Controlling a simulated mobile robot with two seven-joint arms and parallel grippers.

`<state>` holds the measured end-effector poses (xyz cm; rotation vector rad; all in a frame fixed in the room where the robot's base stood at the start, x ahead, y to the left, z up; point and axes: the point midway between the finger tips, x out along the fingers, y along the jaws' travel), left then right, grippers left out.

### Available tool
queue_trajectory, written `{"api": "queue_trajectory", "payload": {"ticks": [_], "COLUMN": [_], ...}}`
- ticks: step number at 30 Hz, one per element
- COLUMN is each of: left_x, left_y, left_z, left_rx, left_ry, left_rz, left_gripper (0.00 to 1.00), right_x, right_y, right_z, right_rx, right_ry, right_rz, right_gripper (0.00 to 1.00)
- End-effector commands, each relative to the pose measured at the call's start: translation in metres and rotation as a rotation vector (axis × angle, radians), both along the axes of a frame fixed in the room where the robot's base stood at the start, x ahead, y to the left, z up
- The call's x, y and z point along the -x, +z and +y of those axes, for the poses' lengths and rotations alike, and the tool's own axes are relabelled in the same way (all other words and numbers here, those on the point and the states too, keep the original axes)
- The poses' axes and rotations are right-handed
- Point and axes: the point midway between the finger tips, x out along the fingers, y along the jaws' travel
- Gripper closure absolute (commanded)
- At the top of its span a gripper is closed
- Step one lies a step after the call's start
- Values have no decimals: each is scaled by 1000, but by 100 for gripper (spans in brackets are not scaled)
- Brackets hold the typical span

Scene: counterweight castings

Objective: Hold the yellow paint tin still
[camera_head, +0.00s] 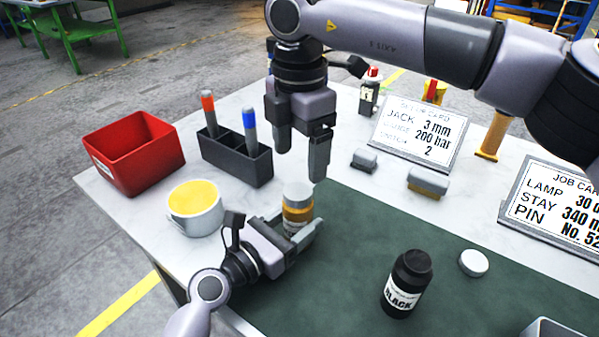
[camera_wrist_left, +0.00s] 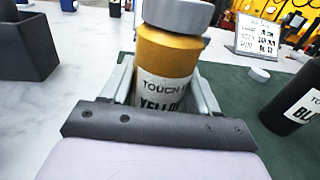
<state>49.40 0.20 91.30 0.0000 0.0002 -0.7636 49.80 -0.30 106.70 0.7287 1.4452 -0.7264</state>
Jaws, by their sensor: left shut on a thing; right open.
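The yellow paint tin (camera_head: 297,213) is upright near the left edge of the green mat, with a pale grey cap on top. In the left wrist view the tin (camera_wrist_left: 168,60) shows a label reading "TOUCH" and "YELLO". My left gripper (camera_head: 300,232) is shut on its lower body, one finger on each side. The tin's base is hidden, so I cannot tell whether it rests on the table. My right gripper (camera_head: 300,160) is open, pointing down just above the cap, with no visible object between its fingers.
A white cup of yellow (camera_head: 197,222) stands left of the tin. Behind are a red bin (camera_head: 140,160) and a dark marker holder (camera_head: 235,158). A black bottle (camera_head: 407,283) and a loose white lid (camera_head: 473,263) are on the mat (camera_head: 350,235). Cards stand behind.

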Motion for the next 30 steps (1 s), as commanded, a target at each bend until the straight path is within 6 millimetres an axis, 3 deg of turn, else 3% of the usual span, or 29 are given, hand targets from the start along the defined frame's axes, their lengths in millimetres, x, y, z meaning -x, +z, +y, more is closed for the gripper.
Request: {"api": "queue_trajectory", "payload": {"ticks": [3,9,20,21,23,24,30], "left_x": [0,0,0,0,0,0,0], "left_y": [-2,-2,-1,-1,-1,-1,-1], "left_z": [0,0,0,0,0,0,0], "left_rx": [-2,-3,-3,-3,-3,-3,-1], "left_ry": [0,0,0,0,0,0,0], "left_rz": [2,1,1,1,1,1,1], "left_gripper": [100,100,100,37,17,10,10], "right_x": [0,0,0,0,0,0,0], "right_y": [26,51,57,57,57,57,57], "right_z": [0,0,0,0,0,0,0], "right_rx": [-2,-1,0,0,0,0,0], "right_ry": [-3,-1,-1,-1,-1,-1,-1], "right_rz": [-2,-1,1,1,1,1,1], "right_gripper": [20,20,20,20,20,20,20]}}
